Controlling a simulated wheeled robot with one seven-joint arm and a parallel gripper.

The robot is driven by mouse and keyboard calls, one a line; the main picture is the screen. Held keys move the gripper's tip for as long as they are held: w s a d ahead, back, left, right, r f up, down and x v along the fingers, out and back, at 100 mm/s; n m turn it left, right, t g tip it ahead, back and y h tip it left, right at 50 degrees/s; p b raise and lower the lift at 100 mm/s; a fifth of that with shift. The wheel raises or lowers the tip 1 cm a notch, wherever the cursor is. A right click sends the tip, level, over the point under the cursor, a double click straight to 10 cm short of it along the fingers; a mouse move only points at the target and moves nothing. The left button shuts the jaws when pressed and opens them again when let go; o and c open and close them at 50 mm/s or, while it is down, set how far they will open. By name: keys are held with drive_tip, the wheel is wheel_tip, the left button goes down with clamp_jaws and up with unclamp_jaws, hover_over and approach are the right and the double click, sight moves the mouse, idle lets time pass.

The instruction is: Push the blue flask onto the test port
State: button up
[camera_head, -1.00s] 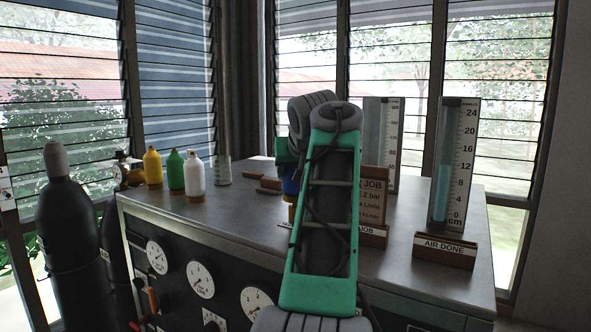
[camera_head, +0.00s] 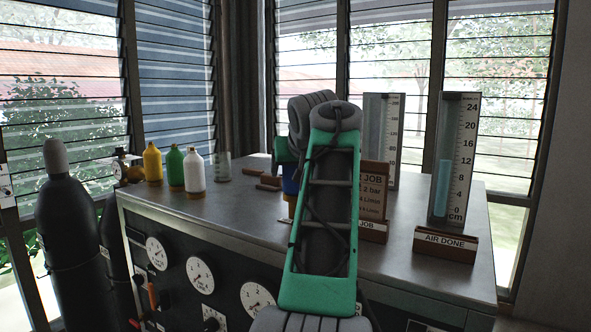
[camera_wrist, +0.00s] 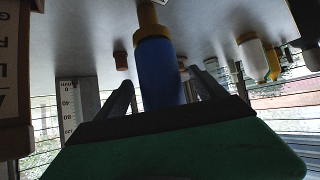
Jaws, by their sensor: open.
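The blue flask (camera_head: 290,186) shows in the head view as a small strip left of my arm, which hides the rest. In the wrist view, which sees the bench upside down, the blue flask (camera_wrist: 160,75) has an orange-brown collar at its bench end. A brown piece (camera_wrist: 147,14) lies in line beyond it; I cannot tell whether this is the test port or whether they touch. My gripper (camera_wrist: 163,94) is open, with one dark finger on each side of the flask. Finger contact cannot be told.
Yellow (camera_head: 153,165), green (camera_head: 175,170) and white (camera_head: 195,173) flasks stand at the bench's left, near a clear beaker (camera_head: 223,167). Small brown blocks (camera_head: 267,183) lie behind. A JOB sign (camera_head: 372,194) and an AIR DONE gauge (camera_head: 445,246) stand right. The front-left bench top is bare.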

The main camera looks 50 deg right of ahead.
drive_tip(key=shift+f, duration=0.1)
wheel_tip(320, 180, up, 6)
drive_tip(key=s+a+p, duration=0.2)
drive_tip(key=p, duration=0.4)
drive_tip(key=shift+s+a, duration=0.15)
drive_tip(key=shift+r, duration=0.2)
drive_tip(key=p+v, duration=0.2)
drive_tip(key=v, duration=0.5)
drive_tip(key=shift+s+a+r, duration=0.15)
drive_tip(key=shift+s+a, duration=0.05)
